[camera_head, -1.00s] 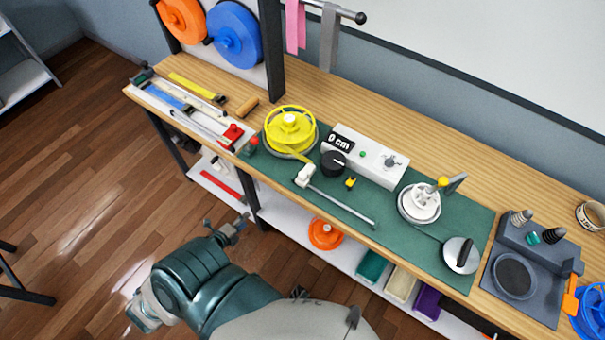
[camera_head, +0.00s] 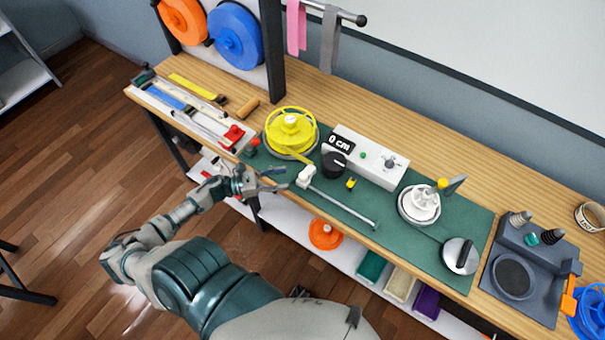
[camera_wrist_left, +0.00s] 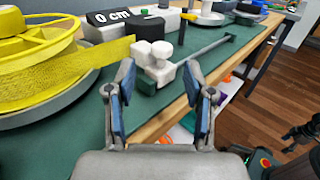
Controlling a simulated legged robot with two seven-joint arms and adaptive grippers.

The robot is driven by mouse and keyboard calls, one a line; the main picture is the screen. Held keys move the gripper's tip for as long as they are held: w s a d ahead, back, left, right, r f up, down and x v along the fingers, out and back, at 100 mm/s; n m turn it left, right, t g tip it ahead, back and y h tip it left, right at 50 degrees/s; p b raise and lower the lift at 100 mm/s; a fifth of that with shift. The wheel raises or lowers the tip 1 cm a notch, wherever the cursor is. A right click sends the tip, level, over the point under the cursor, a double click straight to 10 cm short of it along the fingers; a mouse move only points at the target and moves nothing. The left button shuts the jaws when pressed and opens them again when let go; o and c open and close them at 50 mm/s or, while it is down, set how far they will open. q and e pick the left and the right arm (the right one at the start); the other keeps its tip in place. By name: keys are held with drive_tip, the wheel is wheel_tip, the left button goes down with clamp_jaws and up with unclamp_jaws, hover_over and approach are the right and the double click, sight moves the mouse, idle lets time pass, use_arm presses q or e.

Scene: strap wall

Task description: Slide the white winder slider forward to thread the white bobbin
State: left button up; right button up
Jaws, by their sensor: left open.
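The white winder slider (camera_head: 306,176) sits at the left end of a grey rail (camera_head: 345,207) on the green mat. It also shows in the left wrist view (camera_wrist_left: 160,67), just beyond and between my fingertips. The white bobbin (camera_head: 420,202) stands on its round base at the right of the mat. My left gripper (camera_head: 279,180) is open and empty, just left of the slider at the table's front edge; the wrist view (camera_wrist_left: 162,82) shows both fingers apart. I cannot tell whether a finger touches the slider. My right gripper is not in view.
A yellow strap reel (camera_head: 291,130) stands behind the slider, its yellow strap running toward the slider. A white counter box (camera_head: 372,160) reading 0 cm and a black knob (camera_head: 334,163) are close by. A silver disc (camera_head: 460,256) with a black handle lies at right.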

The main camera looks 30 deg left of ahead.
sight(303, 175)
use_arm(q)
drive_tip(key=x, duration=0.6)
drive_tip(key=shift+w+d, duration=0.15)
drive_tip(key=shift+d, duration=0.1)
drive_tip(key=shift+w+d, duration=0.35)
drive_tip(key=shift+d, duration=0.1)
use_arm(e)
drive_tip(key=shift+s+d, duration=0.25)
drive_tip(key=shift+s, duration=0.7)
use_arm(q)
drive_tip(key=shift+a, duration=0.1)
clamp_jaws()
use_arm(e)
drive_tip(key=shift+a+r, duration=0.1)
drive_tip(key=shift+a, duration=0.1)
